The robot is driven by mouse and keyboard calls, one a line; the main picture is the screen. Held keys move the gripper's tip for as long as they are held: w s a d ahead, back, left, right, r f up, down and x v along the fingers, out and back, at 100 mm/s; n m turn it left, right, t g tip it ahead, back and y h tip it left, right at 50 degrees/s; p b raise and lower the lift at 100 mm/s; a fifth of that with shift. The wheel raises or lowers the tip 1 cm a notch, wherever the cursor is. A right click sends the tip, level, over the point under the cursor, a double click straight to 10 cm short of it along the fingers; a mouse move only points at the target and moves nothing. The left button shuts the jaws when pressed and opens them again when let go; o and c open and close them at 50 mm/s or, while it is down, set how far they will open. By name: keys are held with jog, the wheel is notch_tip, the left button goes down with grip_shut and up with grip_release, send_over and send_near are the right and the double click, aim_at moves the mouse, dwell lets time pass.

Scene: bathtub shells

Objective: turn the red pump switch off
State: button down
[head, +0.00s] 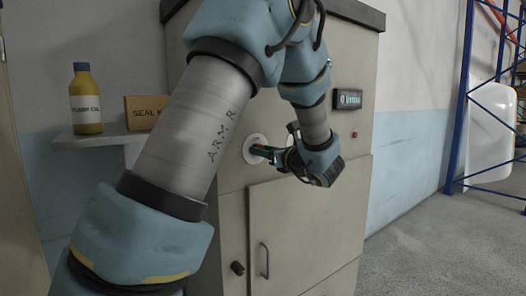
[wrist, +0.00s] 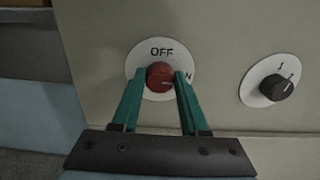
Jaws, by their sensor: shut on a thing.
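The red pump switch (wrist: 159,77) is a round knob on a white plate (wrist: 135,68) on a beige cabinet panel. The plate reads OFF above the knob; an N shows at its right, partly hidden by a finger. A pale mark on the knob appears to point right, toward the N. My gripper (wrist: 160,82) is shut on the knob, one green finger on each side. In the head view my gripper (head: 263,151) reaches the white plate (head: 252,143); the knob is hidden there.
A black knob (wrist: 275,87) on another white plate is to the right in the wrist view. The cabinet (head: 354,190) has a lower door with a handle (head: 264,261). A shelf (head: 90,139) at left holds a yellow bottle (head: 86,105) and a box (head: 143,113). Open floor lies right.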

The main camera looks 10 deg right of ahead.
jog(key=shift+f+n+b, duration=0.15)
jog(key=shift+n+b, duration=0.15)
jog(key=shift+b, duration=0.3)
jog(key=n+b, duration=0.8)
jog(key=b, duration=0.7)
jog(key=n+b, duration=0.9)
jog(key=b, duration=0.7)
jog(key=shift+a+f, duration=0.15)
jog(key=shift+f, duration=0.05)
jog(key=shift+r+n, duration=0.15)
jog(key=shift+n, duration=0.15)
jog(key=shift+c, duration=2.1)
grip_release()
jog(key=shift+s, duration=0.15)
